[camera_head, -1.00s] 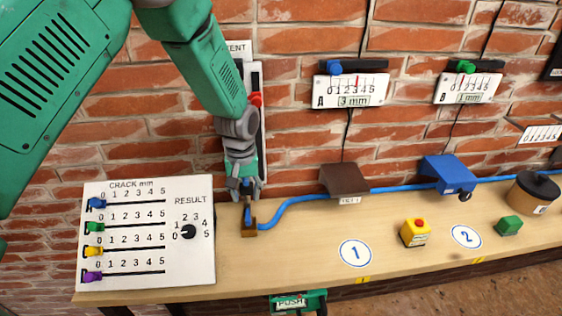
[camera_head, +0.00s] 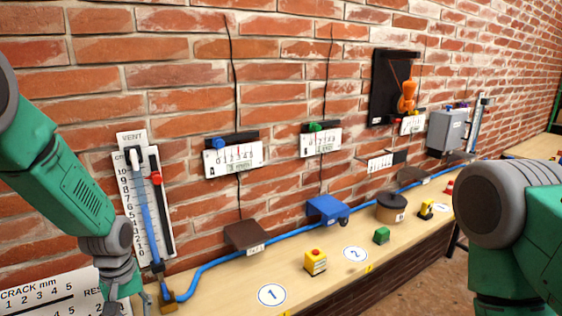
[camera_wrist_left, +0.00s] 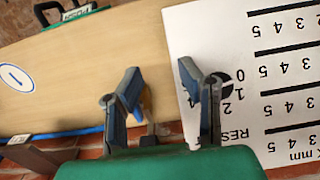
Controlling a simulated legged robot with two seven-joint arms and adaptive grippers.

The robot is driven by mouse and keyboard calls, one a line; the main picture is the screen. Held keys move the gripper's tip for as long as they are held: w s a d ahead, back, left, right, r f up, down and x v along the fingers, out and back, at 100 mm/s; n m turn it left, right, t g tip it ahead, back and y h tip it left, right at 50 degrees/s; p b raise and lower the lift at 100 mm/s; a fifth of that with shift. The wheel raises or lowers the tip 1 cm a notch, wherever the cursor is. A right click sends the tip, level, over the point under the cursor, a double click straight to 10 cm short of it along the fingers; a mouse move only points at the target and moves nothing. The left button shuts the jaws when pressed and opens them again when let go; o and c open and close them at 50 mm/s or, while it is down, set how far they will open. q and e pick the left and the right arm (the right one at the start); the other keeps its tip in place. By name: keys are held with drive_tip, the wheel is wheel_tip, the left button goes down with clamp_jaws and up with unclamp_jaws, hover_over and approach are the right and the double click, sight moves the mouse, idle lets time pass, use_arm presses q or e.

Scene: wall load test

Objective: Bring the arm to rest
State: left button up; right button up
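My left gripper (camera_head: 122,296) hangs at the lower left in the head view, over the right edge of the white crack board (camera_head: 40,296). In the left wrist view its two fingers (camera_wrist_left: 160,88) stand apart with nothing held between them. My left arm reaches in from the left edge. My right arm (camera_head: 515,235) fills the right edge; its gripper is out of view.
A vent scale (camera_head: 128,190) with a red slider is on the brick wall near my left arm. The bench (camera_head: 225,287) carries a brown box (camera_head: 245,236), a blue box (camera_head: 326,208), a yellow button box (camera_head: 315,262) and a green block (camera_head: 381,235). Bare wood lies around the numbered discs.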

use_arm(q)
drive_tip(key=shift+m, duration=0.6)
drive_tip(key=s+f, duration=0.4)
drive_tip(key=s+d+f, duration=0.1)
drive_tip(key=s+f, duration=0.1)
drive_tip(key=shift+s+f, duration=0.2)
drive_tip(key=shift+f, duration=0.05)
drive_tip(key=s+d+f+m, duration=0.1)
drive_tip(key=s+f, duration=0.2)
drive_tip(key=s, duration=0.6)
drive_tip(key=s+f+m, duration=0.2)
drive_tip(key=s, duration=0.7)
drive_tip(key=s+d+f+m, duration=0.1)
drive_tip(key=s+f, duration=0.2)
drive_tip(key=s, duration=0.7)
drive_tip(key=w+d+f+m+b, duration=0.1)
drive_tip(key=w+f+b, duration=0.2)
drive_tip(key=f+b, duration=1.1)
drive_tip(key=shift+f+m+t+b, duration=0.2)
drive_tip(key=shift+m+t+b, duration=0.1)
drive_tip(key=shift+b, duration=0.4)
use_arm(e)
wheel_tip(320, 180, down, 15)
drive_tip(key=shift+s+f, duration=0.2)
drive_tip(key=shift+s, duration=0.05)
